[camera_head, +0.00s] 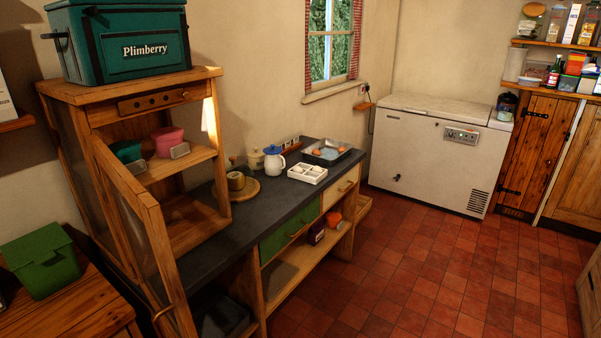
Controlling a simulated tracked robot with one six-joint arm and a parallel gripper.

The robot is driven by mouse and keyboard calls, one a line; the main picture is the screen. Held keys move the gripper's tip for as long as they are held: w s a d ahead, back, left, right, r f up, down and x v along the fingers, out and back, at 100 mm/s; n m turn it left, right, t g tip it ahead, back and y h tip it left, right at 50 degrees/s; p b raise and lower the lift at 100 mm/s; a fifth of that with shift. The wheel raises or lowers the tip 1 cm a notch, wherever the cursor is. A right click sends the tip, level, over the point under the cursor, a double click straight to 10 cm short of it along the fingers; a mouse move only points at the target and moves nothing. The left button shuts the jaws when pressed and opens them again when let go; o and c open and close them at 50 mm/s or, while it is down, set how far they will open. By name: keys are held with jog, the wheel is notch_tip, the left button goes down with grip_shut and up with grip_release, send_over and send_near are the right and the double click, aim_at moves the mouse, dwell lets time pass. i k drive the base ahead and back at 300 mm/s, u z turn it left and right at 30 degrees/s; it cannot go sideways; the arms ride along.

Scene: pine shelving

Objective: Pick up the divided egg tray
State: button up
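A small white tray with several square compartments (308,179) sits on the dark worktop (262,213), near its front edge; it looks like the divided egg tray. The compartments look empty, but they are too small to be sure. Just behind it to the right is a shallow grey pan (331,162) holding a few brownish egg-like things. My gripper is not in view.
A white jug with a blue lid (274,161) and a beige jar (256,161) stand left of the tray. A wooden cabinet (180,183) with an open glazed door stands on the worktop's left. The red tiled floor (420,270) in front is clear. A white chest freezer (425,155) stands beyond.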

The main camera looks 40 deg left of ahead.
aim_at(308, 173)
jog(key=u, duration=0.4)
jog(key=i, duration=1.4)
jog(key=u, duration=0.7)
jog(key=i, duration=0.75)
jog(key=u, duration=0.85)
jog(key=i, duration=0.5)
jog(key=u, duration=0.75)
jog(key=i, duration=0.6)
jog(key=u, duration=0.4)
